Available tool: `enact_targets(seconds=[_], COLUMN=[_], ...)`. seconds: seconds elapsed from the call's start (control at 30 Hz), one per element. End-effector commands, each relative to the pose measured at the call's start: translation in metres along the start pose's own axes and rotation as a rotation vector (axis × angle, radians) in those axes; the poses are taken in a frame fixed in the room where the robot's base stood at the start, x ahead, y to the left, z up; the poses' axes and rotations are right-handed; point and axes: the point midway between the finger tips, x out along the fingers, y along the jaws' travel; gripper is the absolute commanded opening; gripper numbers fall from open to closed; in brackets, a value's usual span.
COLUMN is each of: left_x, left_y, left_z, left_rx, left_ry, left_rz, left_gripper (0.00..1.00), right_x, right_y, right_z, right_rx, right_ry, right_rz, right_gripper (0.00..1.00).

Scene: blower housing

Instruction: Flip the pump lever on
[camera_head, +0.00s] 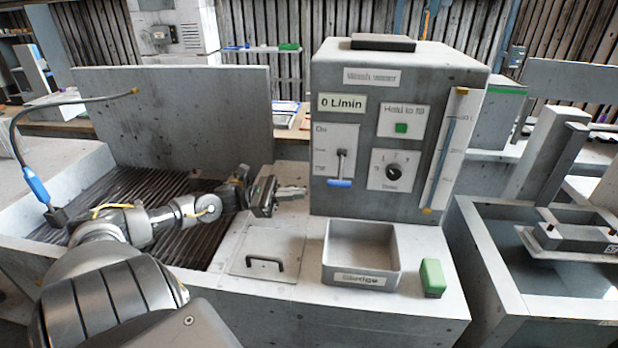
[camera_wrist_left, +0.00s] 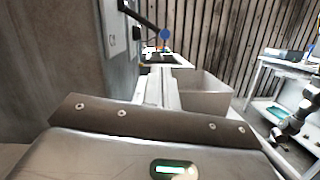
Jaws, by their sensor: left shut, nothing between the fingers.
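The pump lever (camera_head: 341,165) is on the left part of the front of the grey wash water housing (camera_head: 350,120), on a white plate (camera_head: 320,141) marked On at its top. Its blue handle (camera_head: 339,183) hangs at the low end. In the left wrist view a dark lever with a blue end (camera_wrist_left: 165,33) juts from the panel at the upper middle. My left gripper (camera_head: 303,191) is shut and empty, left of the lever and a little lower, apart from it in the picture. In the left wrist view its fingers (camera_wrist_left: 158,92) point ahead. My right gripper is not in view.
A display (camera_head: 342,103) reads 0 L/min. A green button (camera_head: 401,128) and a black dial (camera_head: 394,174) sit right of the lever. Below stand the Sludge tray (camera_head: 362,279), a green block (camera_head: 432,278) and a lid with a black handle (camera_head: 266,261).

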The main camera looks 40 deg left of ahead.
Motion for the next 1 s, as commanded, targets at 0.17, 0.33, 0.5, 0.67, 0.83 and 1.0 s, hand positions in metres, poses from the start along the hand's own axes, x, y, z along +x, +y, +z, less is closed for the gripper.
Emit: enact_targets(seconds=[0.17, 0.33, 0.5, 0.67, 0.83, 1.0], left_x=[0.032, 0.061, 0.081, 0.088, 0.089, 0.089], left_y=[0.001, 0.001, 0.0, 0.0, -0.001, -0.001], left_z=[0.005, 0.005, 0.003, 0.002, 0.0, 0.0], left_rx=[0.004, 0.003, 0.001, 0.003, 0.002, 0.001], left_ry=[-0.006, -0.006, -0.003, -0.002, -0.001, -0.001], left_rz=[-0.002, -0.002, -0.002, -0.001, -0.002, -0.002], left_gripper=[0.0, 0.0, 0.0, 0.0, 0.0, 0.0], right_x=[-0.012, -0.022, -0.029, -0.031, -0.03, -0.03], right_y=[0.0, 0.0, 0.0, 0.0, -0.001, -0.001], right_z=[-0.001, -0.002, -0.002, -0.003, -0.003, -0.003], right_rx=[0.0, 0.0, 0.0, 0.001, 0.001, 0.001], right_ry=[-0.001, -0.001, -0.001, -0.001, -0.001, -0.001], right_rz=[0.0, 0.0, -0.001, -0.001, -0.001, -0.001], right_gripper=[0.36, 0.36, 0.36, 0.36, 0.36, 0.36])
